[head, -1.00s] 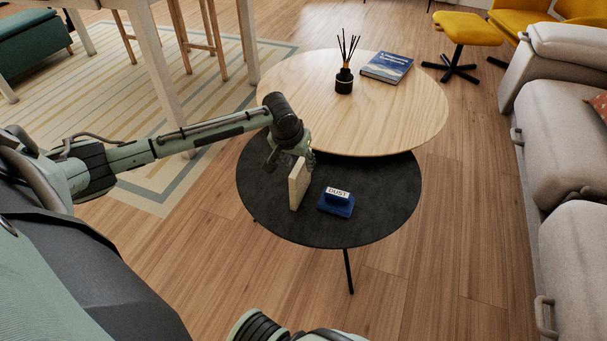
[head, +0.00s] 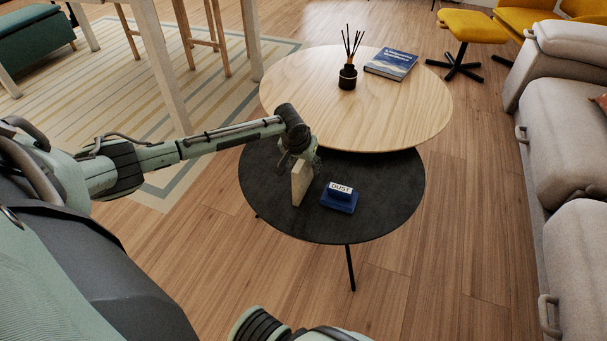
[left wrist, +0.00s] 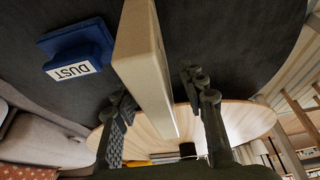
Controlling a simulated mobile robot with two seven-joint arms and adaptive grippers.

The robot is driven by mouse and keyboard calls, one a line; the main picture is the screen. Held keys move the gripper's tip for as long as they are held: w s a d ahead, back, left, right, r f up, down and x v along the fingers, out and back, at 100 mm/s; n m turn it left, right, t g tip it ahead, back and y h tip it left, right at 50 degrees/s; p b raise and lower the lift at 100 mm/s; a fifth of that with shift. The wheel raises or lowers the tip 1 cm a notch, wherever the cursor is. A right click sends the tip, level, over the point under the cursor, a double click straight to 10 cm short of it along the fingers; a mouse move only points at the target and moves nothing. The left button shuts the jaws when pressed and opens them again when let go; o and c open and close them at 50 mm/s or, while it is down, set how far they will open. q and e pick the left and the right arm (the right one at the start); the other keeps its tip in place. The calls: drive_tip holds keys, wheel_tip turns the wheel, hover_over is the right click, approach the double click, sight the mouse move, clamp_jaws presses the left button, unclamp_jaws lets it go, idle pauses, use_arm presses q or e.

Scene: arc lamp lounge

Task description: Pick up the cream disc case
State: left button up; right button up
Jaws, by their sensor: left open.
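The cream disc case (head: 300,184) stands upright on edge on the black round table (head: 385,215). In the left wrist view the case (left wrist: 144,65) is a pale slab running down the middle of the picture. My left gripper (head: 303,163) is at the top of the case. In the left wrist view the left gripper (left wrist: 160,105) is open, with one finger on each side of the case; a gap shows on the right finger's side, and I cannot tell whether the left finger touches. My right gripper is not in view.
A blue block with a white "DUST" label (head: 339,198) sits just right of the case. The higher wooden table (head: 420,105) behind overlaps the black one and holds a reed diffuser (head: 347,75) and a blue book (head: 391,64). A grey sofa (head: 565,130) is at right.

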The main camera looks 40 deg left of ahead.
use_arm(q)
drive_tip(key=shift+f, duration=0.25)
idle(0.4)
clamp_jaws()
